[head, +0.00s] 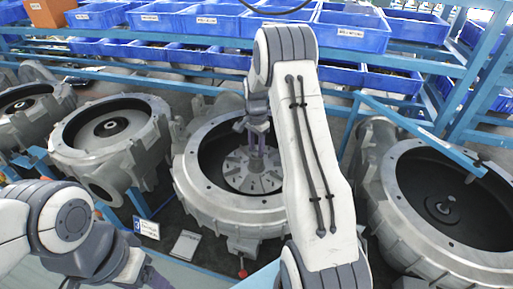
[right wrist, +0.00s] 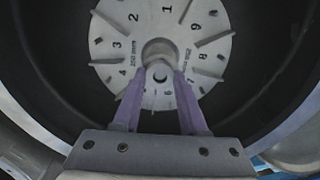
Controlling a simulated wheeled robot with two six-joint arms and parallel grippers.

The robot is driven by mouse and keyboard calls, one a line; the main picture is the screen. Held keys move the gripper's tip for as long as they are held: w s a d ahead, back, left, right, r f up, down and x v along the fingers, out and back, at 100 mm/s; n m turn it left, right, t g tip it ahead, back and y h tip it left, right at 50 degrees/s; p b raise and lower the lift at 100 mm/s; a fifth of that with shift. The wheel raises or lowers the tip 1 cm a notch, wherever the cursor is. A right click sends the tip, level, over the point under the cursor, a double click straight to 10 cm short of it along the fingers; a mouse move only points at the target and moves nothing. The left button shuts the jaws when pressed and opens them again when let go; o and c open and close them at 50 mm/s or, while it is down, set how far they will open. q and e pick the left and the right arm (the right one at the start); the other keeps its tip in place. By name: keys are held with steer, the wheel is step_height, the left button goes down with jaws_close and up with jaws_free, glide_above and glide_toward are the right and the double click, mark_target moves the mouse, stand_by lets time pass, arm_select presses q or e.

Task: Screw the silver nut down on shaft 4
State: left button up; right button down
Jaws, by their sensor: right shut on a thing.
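My right gripper (head: 257,138) reaches down into the middle blower housing (head: 190,190). Its purple fingers are shut around a small silver nut (right wrist: 159,76) at the hub, which the fingertips partly hide. The nut sits at the centre of a grey impeller disc (head: 236,181), which also shows in the right wrist view (right wrist: 120,22) with numbers around its face. The shaft itself is mostly hidden by the nut and fingers; I cannot tell the thread. My left gripper (head: 154,278) is partly in view at the bottom left, apart from the housings, its jaws unclear.
Other housings stand at the left (head: 150,117) and right (head: 470,268); the right one shows an empty bore with a bare shaft. A blue number sign (head: 147,228) and a white card (head: 185,244) lie in front. Blue bins (head: 350,38) fill a rack behind.

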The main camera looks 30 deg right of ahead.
steer(key=m, duration=1.3)
steer(key=shift+m, duration=0.3)
steer(key=c, duration=0.7)
jaws_free()
steer(key=shift+c, duration=0.2)
